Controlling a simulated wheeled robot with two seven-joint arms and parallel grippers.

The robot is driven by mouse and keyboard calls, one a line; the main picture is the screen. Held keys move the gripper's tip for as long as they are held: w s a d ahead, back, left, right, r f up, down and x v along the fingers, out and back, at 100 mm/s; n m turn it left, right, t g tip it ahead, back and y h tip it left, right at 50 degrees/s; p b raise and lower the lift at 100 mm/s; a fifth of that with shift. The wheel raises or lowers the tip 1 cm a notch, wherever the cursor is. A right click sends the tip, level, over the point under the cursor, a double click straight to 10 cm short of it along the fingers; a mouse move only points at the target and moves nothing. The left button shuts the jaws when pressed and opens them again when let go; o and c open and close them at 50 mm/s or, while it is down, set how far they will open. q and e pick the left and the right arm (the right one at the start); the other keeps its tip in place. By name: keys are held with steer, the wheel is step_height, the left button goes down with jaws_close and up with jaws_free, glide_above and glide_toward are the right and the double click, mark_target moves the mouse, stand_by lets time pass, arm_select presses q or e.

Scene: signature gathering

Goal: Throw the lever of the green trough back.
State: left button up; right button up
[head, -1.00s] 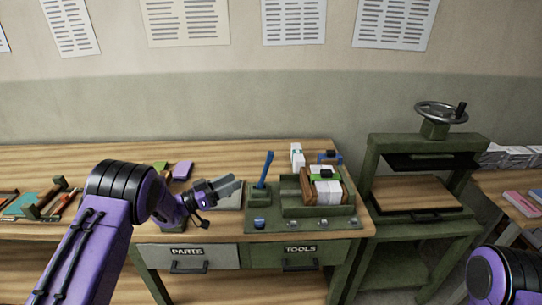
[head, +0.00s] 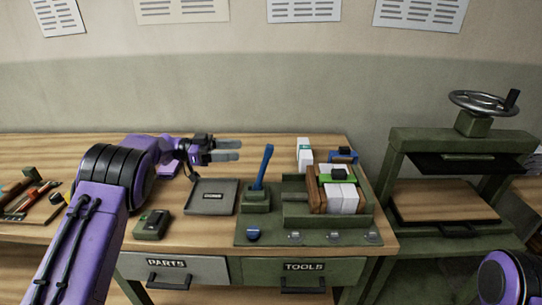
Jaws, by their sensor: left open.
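The green trough (head: 297,218) stands on a green base plate on the workbench, right of centre. Its blue lever (head: 263,168) rises from a green block (head: 256,200) at the trough's left and leans slightly right at the top. A stack of white sections between brown boards (head: 340,197) sits in the trough, with a green and black piece on top. My left gripper (head: 240,151) is open and empty, left of the lever's top and apart from it, its fingers pointing right. Only a rounded part of my right arm shows at the lower right; its gripper is out of view.
A grey tray (head: 212,198) and a dark green device (head: 153,224) lie left of the trough. A white bottle-like item (head: 304,154) stands behind it. A green press (head: 462,140) with a handwheel stands to the right. Small knobs line the base plate's front.

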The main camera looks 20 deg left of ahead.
mark_target(269, 151)
arm_select(q)
steer(key=p+x, duration=0.4)
steer(key=x, duration=0.6)
steer(key=shift+w+p, duration=0.15)
steer(key=shift+p, duration=0.25)
steer(key=shift+w+d+f, duration=0.15)
steer(key=shift+d+f, duration=0.1)
steer(key=shift+d, duration=0.15)
arm_select(e)
step_height(269, 151, up, 5)
steer(key=shift+w+f, duration=0.15)
